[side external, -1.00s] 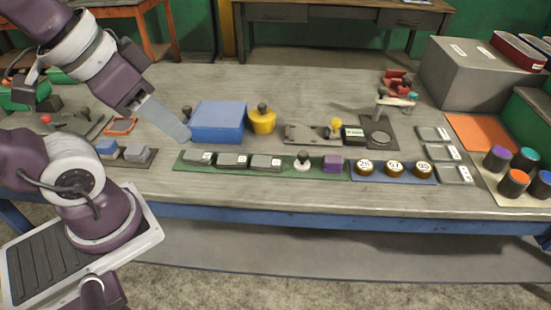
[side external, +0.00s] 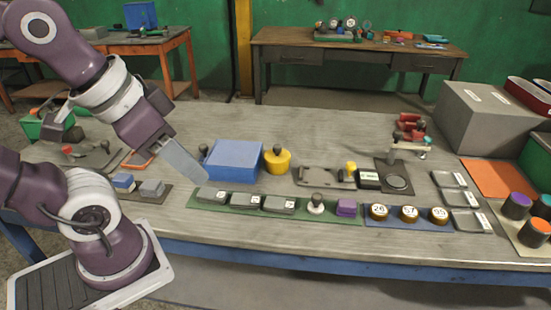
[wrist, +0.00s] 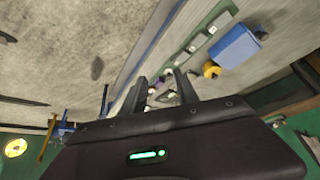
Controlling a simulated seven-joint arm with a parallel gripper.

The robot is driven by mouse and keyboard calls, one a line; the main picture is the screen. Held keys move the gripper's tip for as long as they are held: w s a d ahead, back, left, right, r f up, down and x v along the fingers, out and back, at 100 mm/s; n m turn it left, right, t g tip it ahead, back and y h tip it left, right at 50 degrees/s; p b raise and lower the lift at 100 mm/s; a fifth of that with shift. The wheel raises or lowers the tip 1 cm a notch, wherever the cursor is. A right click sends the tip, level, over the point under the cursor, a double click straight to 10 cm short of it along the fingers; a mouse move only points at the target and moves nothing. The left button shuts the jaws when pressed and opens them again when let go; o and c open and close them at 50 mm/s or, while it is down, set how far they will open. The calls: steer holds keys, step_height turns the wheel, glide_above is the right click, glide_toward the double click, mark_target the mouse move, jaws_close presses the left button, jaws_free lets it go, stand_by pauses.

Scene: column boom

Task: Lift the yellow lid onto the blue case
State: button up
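The blue case (side external: 235,160) is a box on the workbench, left of the middle. The yellow lid (side external: 278,163), round with a dark knob on top, stands on the bench just right of the case, not on it. In the wrist view the case (wrist: 237,47) and the lid (wrist: 211,70) lie up and right of the fingers. My gripper (side external: 200,180) is at the left of the case, tilted downward; in the wrist view its fingers (wrist: 160,76) are apart with nothing held between them. The case hides part of the bench behind it.
A green strip (side external: 240,209) with grey blocks, a white-based knob and a purple block (side external: 347,207) lies in front of the case. Right of the lid is a grey fixture (side external: 325,177). A large grey box (side external: 485,118) stands at the right. The bench behind the case is clear.

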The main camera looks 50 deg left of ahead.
stand_by(0.4)
steer(key=o, duration=0.3)
steer(key=shift+o, duration=0.2)
